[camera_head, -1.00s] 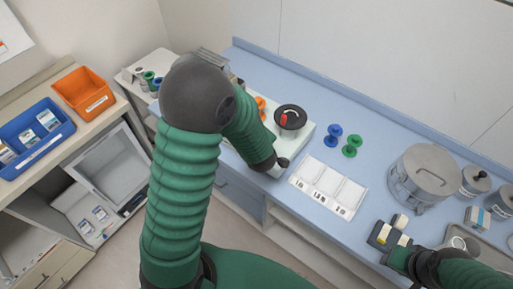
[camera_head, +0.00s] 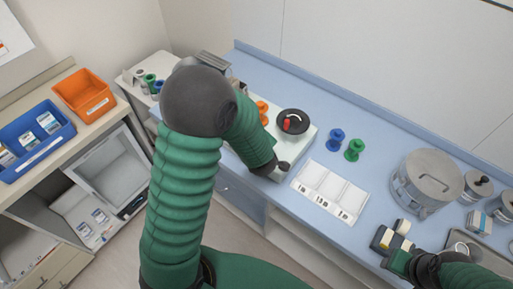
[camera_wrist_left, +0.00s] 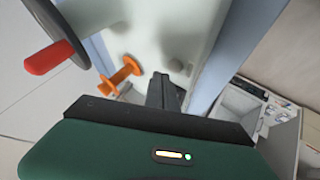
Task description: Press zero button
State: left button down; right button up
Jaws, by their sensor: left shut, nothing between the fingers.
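A pale, flat device (camera_head: 304,133) stands on the blue counter, with a black disc (camera_head: 294,117) carrying a red handle at its back right. Its pale top also shows in the left wrist view (camera_wrist_left: 160,30), with faint rounded shadows. I cannot make out a button marked zero. My left arm reaches over the device from the left, and its forearm covers much of it. In the left wrist view my left gripper (camera_wrist_left: 165,78) is shut and empty, with its dark fingers pointing towards the device; contact cannot be told. My right gripper (camera_head: 392,258) is partly visible at lower right.
Orange spools (camera_wrist_left: 121,75) stand close to my left gripper. Blue (camera_head: 336,138) and green (camera_head: 354,150) spools, a white three-part tray (camera_head: 329,190) and a metal pot (camera_head: 428,178) occupy the counter to the right.

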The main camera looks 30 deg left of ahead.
pick_arm(q)
jog(key=shift+a, duration=0.1)
jog(key=shift+d, duration=0.3)
jog(key=shift+a, duration=0.15)
jog(key=shift+f, duration=0.15)
jog(key=shift+f+b, duration=0.2)
jog(key=shift+b, duration=0.1)
jog(key=shift+f+b, duration=0.35)
jog(key=shift+f, duration=0.1)
dwell(0.7)
jog(key=shift+r+p, duration=0.85)
jog(key=shift+r, duration=0.05)
